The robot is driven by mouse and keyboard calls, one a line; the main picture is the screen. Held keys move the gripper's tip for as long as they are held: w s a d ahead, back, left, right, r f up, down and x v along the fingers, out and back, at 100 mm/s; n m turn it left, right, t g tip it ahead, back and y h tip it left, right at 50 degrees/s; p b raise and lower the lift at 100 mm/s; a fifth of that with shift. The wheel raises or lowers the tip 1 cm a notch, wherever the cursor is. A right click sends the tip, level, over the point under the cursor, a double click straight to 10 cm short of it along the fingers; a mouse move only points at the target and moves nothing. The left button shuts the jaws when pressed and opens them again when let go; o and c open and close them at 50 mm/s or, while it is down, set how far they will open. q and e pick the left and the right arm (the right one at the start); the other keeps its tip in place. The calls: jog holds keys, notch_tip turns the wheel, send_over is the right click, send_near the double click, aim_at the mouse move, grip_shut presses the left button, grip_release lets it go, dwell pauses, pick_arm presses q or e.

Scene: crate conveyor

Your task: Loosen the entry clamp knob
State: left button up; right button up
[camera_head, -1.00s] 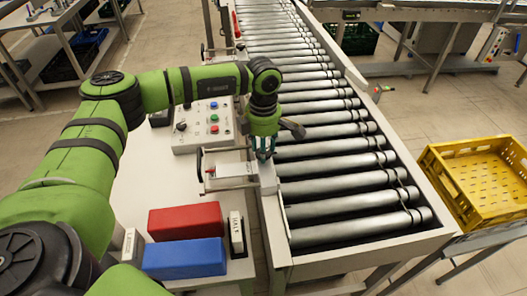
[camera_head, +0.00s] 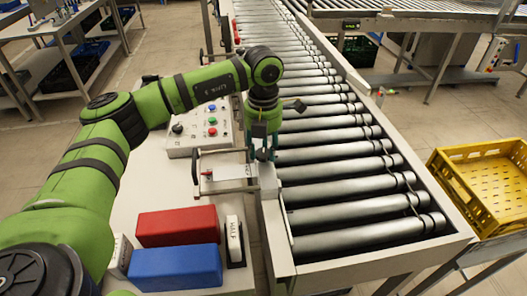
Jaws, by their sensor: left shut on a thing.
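My left gripper (camera_head: 263,152) points down at the near left edge of the roller conveyor (camera_head: 340,157). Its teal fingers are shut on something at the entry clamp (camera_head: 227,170). The entry clamp knob is hidden between or behind the fingers, so its shape cannot be seen. The clamp's pale plate and a small red-tipped part show just left of the fingers. My right gripper is not in view.
A control panel (camera_head: 190,146) with coloured buttons lies left of the gripper. A red block (camera_head: 177,225), a blue block (camera_head: 175,267) and a white labelled piece (camera_head: 235,238) are on the near table. A yellow crate (camera_head: 490,185) stands at right. The rollers are bare.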

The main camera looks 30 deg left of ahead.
aim_at(263, 153)
pick_arm(q)
jog(key=shift+s+f+n+b, duration=0.15)
jog(key=shift+n+b, duration=0.3)
jog(key=shift+n, duration=0.75)
jog(key=o, duration=1.1)
jog(key=shift+o, duration=0.2)
jog(key=shift+r, duration=0.5)
notch_tip(263, 153, up, 11)
